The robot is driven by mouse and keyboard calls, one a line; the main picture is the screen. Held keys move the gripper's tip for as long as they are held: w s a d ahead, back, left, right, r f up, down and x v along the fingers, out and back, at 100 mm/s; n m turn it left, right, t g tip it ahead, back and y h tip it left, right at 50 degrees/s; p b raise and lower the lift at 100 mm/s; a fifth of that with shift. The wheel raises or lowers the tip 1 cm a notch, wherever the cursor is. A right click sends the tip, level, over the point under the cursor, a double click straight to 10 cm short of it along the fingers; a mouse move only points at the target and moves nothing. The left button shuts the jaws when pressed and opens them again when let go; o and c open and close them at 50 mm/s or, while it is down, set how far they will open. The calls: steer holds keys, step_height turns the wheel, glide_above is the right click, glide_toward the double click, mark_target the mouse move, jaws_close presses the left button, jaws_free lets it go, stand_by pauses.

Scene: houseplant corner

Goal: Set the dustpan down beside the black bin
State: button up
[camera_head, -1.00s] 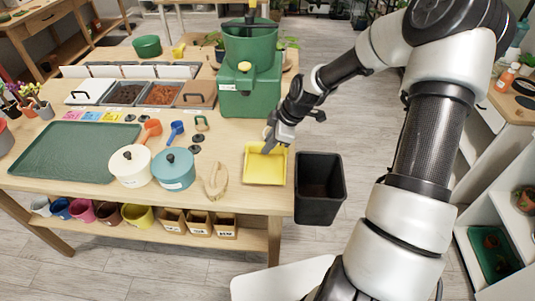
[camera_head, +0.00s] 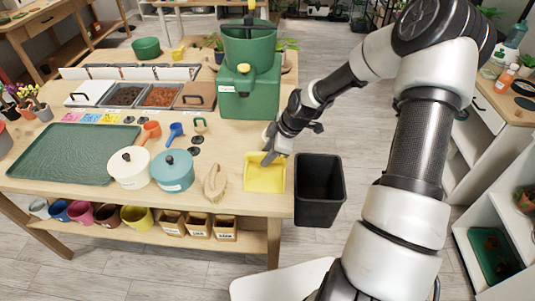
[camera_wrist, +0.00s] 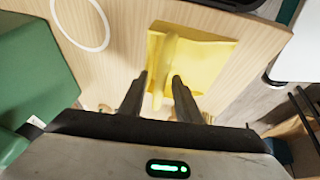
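The yellow dustpan (camera_head: 265,178) is at the front right corner of the wooden table, just left of the black bin (camera_head: 320,185). My gripper (camera_head: 270,157) is at the dustpan's back end. The bin stands upright, open and apart from the dustpan.
A green machine (camera_head: 250,85) stands behind on the table (camera_head: 225,150). The table's front and right edges are close to the dustpan.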

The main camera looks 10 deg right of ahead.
steer(key=shift+r, duration=0.25)
steer(key=p+v, duration=0.1)
steer(key=v, duration=1.1)
steer(key=shift+f, duration=0.1)
